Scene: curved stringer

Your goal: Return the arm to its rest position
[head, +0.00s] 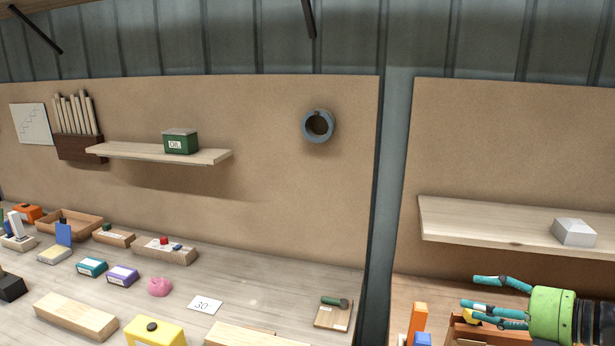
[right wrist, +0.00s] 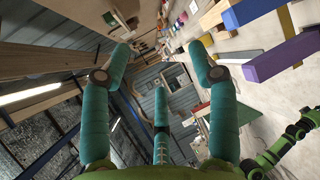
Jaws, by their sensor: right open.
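My right gripper (head: 475,298) is at the lower right of the head view, in front of the right-hand board and below its shelf. Its teal fingers point left and are spread apart. The right wrist view looks out between the same open fingers (right wrist: 160,62), and nothing is held between them. A green and black arm link of mine shows at the lower right of the right wrist view. My left gripper is not visible in the head view.
A wooden shelf (head: 480,222) with a grey block (head: 574,232) is above the right gripper. The bench (head: 255,285) holds a yellow box (head: 155,334) and several small items.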

